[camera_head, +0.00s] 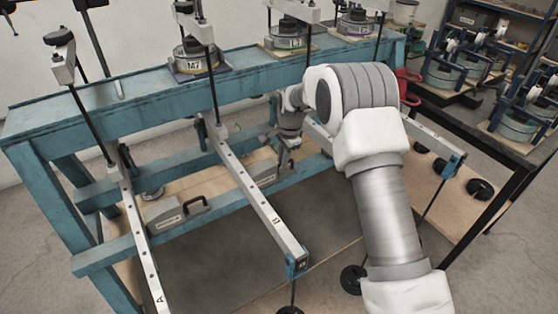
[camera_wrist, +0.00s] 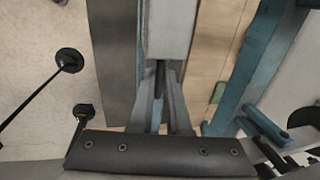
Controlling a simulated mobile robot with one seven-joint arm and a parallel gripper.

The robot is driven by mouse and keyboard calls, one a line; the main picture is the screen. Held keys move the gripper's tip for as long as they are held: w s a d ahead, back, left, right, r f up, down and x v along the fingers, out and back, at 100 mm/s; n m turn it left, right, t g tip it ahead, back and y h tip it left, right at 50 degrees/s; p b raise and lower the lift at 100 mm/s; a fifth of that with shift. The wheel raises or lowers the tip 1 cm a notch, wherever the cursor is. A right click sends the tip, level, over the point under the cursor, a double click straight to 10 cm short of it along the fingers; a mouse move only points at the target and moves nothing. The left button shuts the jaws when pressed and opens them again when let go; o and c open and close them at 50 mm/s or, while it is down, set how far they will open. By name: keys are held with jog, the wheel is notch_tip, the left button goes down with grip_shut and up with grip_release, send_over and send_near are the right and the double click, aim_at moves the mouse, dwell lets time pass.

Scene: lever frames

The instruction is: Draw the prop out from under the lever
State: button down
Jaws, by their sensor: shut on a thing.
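A grey block-shaped prop (camera_head: 262,175) with a pale label lies on the blue frame's cross rail, just right of the middle lever (camera_head: 255,190). How far it reaches under that lever is hidden. My gripper (camera_head: 286,160) is at the prop's right end. In the wrist view, the gripper's two fingers (camera_wrist: 163,100) are closed on a dark upright part, apparently the prop's handle (camera_wrist: 160,78). A pale grey block (camera_wrist: 170,30) lies just beyond the fingertips. Whether the lever touches the prop cannot be told.
A similar grey prop (camera_head: 170,215) with a black handle sits beside the left lever (camera_head: 140,235). My arm covers much of the right lever (camera_head: 430,135). Black discs (camera_wrist: 68,60) hang or stand at the left in the wrist view.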

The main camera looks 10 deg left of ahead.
jog(key=c, duration=0.9)
grip_release()
jog(key=shift+w+d, duration=0.2)
jog(key=shift+d, duration=0.15)
jog(key=shift+a, duration=0.1)
jog(key=s+r, duration=0.1)
jog(key=r, duration=0.4)
jog(key=s+d+r, duration=0.1)
jog(key=r, duration=0.5)
jog(key=d+r, duration=0.1)
jog(key=r, duration=0.5)
jog(key=shift+s, duration=0.4)
jog(key=shift+r, duration=0.1)
